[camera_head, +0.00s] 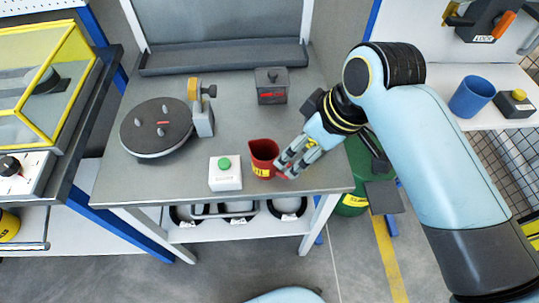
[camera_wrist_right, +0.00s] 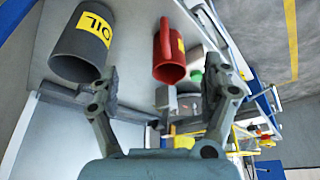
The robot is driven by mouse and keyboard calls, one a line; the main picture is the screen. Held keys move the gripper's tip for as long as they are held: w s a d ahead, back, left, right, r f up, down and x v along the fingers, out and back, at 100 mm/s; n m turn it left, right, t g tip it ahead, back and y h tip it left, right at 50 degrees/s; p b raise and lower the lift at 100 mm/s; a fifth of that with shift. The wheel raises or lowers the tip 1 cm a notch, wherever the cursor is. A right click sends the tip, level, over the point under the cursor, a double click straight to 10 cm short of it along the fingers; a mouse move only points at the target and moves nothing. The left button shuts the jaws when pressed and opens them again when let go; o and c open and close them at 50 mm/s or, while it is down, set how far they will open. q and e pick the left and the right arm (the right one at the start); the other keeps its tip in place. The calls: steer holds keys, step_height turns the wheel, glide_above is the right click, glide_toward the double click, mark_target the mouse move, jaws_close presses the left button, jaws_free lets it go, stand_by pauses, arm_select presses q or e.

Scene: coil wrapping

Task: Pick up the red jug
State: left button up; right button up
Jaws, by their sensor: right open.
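The red jug (camera_head: 262,156) stands upright near the front right of the grey workbench, with a yellow label on its side. My right gripper (camera_head: 282,171) is at the jug's right side, with its fingers pointing down toward the handle. My left gripper is not in view.
A white box with a green button (camera_head: 225,173) stands left of the jug. A dark lidded box (camera_head: 271,87) and a round turntable (camera_head: 157,128) are farther back. A dark cylinder labelled OIL (camera_wrist_right: 80,48) shows in the wrist view. A blue cup (camera_head: 471,97) stands on the right shelf.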

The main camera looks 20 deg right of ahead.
mark_target(274, 158)
steer(key=shift+n+y, duration=0.4)
steer(key=shift+n, duration=0.2)
steer(key=w+a, duration=0.1)
steer(key=w+a+f, duration=0.1)
steer(key=a, duration=0.1)
steer(key=shift+w+f, duration=0.1)
steer(key=shift+w, duration=0.15)
steer(key=x, duration=0.5)
steer(key=shift+w, duration=0.1)
steer(key=shift+p+x, duration=0.3)
steer(key=shift+x, duration=2.3)
steer(key=shift+d, duration=0.1)
steer(key=shift+c, duration=0.4)
steer(key=c, duration=1.2)
